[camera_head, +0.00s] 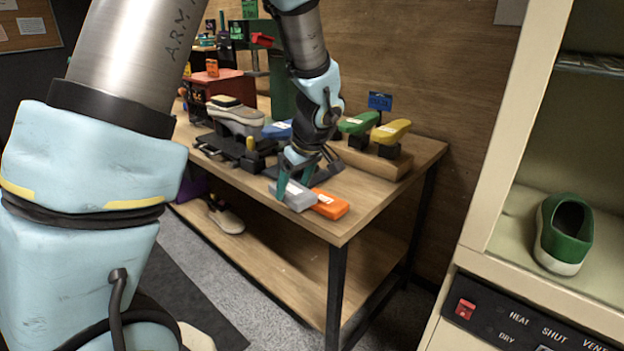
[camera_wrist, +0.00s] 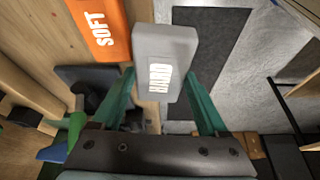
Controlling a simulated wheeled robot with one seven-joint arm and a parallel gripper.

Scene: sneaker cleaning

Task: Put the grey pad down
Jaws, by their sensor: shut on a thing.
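The grey pad (camera_head: 293,195) is a block held between the green fingers of my gripper (camera_head: 296,184), at the front edge of the wooden table (camera_head: 378,201). In the wrist view the grey pad (camera_wrist: 164,62) shows the label "HARD", with the fingers of my gripper (camera_wrist: 162,103) on either side of it. An orange pad (camera_head: 330,205) lies on the table just right of the grey pad. In the wrist view the orange pad (camera_wrist: 98,28) reads "SOFT". I cannot tell whether the grey pad touches the table.
A green brush (camera_head: 358,122) and a yellow brush (camera_head: 391,131) rest on a wooden block (camera_head: 372,163) behind. A shoe (camera_head: 236,111) sits on a black stand at left. A green shoe (camera_head: 564,234) is in the cabinet at right. The table's front right corner is clear.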

